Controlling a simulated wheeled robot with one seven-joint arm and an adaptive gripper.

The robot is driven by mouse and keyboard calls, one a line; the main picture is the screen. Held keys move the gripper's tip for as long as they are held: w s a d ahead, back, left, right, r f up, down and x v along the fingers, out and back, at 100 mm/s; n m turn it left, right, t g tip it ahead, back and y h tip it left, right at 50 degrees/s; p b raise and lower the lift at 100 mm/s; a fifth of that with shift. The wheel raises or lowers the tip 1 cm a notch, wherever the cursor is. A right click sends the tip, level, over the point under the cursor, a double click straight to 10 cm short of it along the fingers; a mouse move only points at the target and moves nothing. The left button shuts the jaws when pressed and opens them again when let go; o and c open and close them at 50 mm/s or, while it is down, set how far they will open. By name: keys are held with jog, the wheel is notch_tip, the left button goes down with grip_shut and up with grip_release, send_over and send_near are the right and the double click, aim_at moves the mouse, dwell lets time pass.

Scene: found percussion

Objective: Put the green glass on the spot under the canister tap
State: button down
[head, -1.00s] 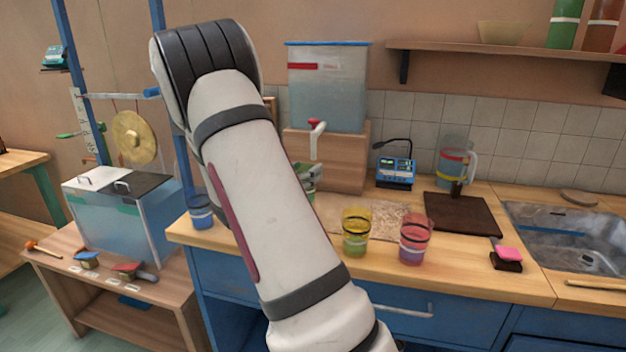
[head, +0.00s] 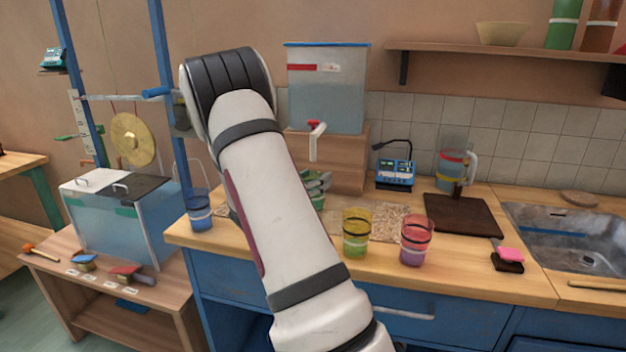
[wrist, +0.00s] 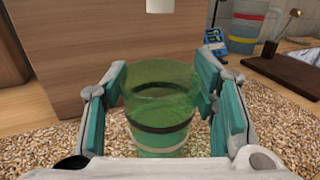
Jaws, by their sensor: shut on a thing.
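The green glass (wrist: 158,112), with a dark band and a pale band, is upright between the teal fingers of my gripper (wrist: 162,98), which is shut on it. In the head view my gripper (head: 316,181) and the green glass (head: 319,201) show only partly beyond my arm. The white tap spout (wrist: 160,6) is above and beyond the glass in the wrist view. The canister (head: 328,90) stands on a wooden block, with its red-handled tap (head: 314,140) at the front. The glass hides the surface under it, and I cannot tell whether it touches the pebbled mat (wrist: 275,128).
A yellow glass (head: 356,232) and a pink glass (head: 416,240) stand to the right near the counter's front. A blue glass (head: 199,212) stands at the left end. The wooden block (wrist: 75,50) is close behind my gripper. A blue device (head: 395,174) is right of it.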

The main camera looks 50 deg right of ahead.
jog(key=shift+f, duration=0.15)
jog(key=c, duration=0.6)
grip_release()
jog(key=shift+c, duration=0.2)
